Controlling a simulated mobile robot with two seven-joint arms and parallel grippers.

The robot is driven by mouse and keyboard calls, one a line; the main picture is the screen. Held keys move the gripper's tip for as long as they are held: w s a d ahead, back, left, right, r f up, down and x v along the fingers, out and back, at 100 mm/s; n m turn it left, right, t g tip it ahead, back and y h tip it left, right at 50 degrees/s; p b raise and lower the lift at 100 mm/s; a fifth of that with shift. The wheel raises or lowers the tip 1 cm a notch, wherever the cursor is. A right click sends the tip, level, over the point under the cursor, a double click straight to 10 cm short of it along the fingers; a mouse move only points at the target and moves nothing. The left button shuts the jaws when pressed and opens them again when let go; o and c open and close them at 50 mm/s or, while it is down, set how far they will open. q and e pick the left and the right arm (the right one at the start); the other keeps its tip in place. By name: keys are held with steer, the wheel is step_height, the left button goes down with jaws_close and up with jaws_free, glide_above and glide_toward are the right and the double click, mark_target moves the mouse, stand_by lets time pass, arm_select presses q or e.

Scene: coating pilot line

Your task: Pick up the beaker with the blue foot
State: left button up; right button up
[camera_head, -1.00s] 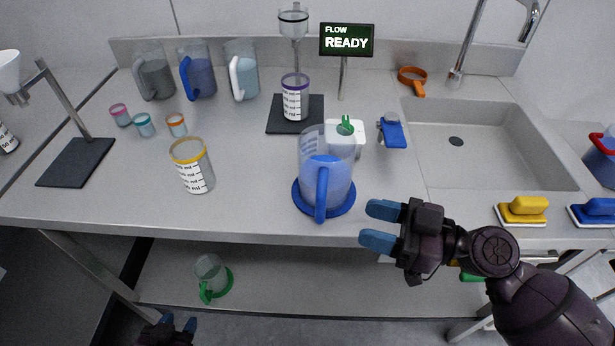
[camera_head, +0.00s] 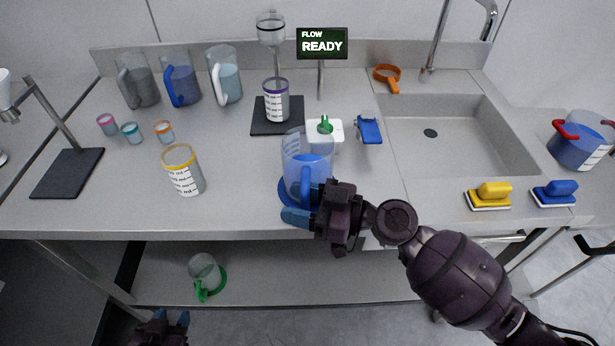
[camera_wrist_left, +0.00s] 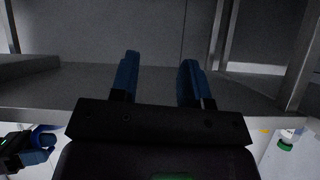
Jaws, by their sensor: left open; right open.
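The beaker with the blue foot (camera_head: 293,152) stands upright near the counter's front edge in the head view. It is clear, holds blue liquid, and its blue handle (camera_head: 306,180) faces me. My right gripper (camera_head: 302,208) is open at the handle and the front of the foot, covering part of both. I cannot tell whether the handle is between its fingers. My left gripper (camera_head: 171,317) is open and empty, low at the bottom edge of the head view, below the counter. Its two blue fingers also show in the left wrist view (camera_wrist_left: 158,80).
A yellow-rimmed beaker (camera_head: 183,172) stands to the left on the counter (camera_head: 232,205). A white box with a green top (camera_head: 326,128) stands just behind the blue-footed beaker. A green-handled beaker (camera_head: 206,275) is on the lower shelf. The sink (camera_head: 450,140) is at right.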

steer(key=shift+w+a+f, duration=0.1)
steer(key=shift+w+a, duration=0.05)
steer(key=shift+a, duration=0.2)
jaws_close()
stand_by(0.3)
